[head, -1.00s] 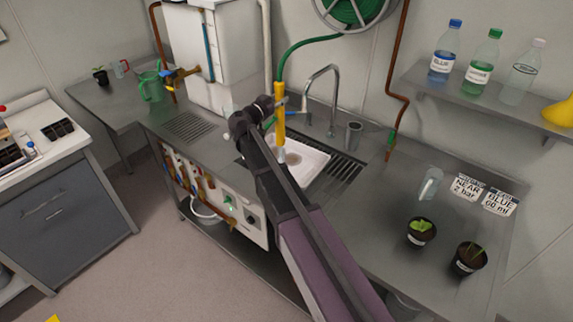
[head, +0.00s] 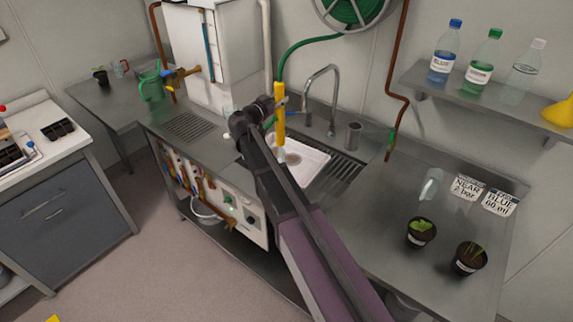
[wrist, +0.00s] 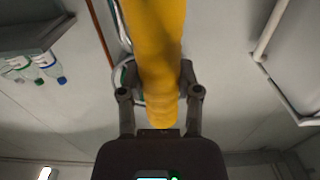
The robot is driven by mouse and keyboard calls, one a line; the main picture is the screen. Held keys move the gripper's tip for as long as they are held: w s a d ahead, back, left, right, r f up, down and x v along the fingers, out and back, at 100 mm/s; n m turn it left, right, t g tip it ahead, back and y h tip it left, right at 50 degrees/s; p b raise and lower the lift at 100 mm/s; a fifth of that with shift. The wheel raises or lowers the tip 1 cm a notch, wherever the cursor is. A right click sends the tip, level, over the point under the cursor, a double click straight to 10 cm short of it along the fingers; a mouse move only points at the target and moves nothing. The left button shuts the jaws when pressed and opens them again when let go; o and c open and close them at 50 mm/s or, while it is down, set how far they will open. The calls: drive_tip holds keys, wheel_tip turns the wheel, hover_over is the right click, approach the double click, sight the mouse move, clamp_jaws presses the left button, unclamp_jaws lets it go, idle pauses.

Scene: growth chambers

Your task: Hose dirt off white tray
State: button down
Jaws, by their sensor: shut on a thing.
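The white tray (head: 312,160) lies in the sink area, partly hidden behind my arm. A brownish patch of dirt (head: 294,157) shows on its surface near the yellow wand. My gripper (head: 279,103) is shut on the yellow hose wand (head: 280,126), which is upright with its lower tip above the tray. In the wrist view, the yellow wand (wrist: 154,60) runs between the two fingers of my gripper (wrist: 160,95). The green hose (head: 300,45) leads from the wand's top up to the reel. No water stream can be made out.
A curved tap (head: 334,95) and a metal cup (head: 353,136) stand behind the sink. Potted plants (head: 421,233) and a clear container (head: 430,184) stand on the right counter. Bottles (head: 484,57) line the shelf. A green jug (head: 152,86) stands at left.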

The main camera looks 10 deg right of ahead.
drive_tip(key=shift+w, duration=0.2)
drive_tip(key=shift+w+d, duration=0.3)
drive_tip(key=shift+w, duration=0.6)
drive_tip(key=shift+w+d, duration=0.35)
drive_tip(key=shift+w, duration=0.55)
drive_tip(key=shift+w+d, duration=0.3)
drive_tip(key=shift+w, duration=0.6)
drive_tip(key=shift+s+a, duration=0.1)
drive_tip(key=shift+v, duration=2.7)
drive_tip(key=shift+a, duration=0.1)
drive_tip(key=w+a, duration=0.4)
drive_tip(key=shift+s, duration=0.1)
idle(1.5)
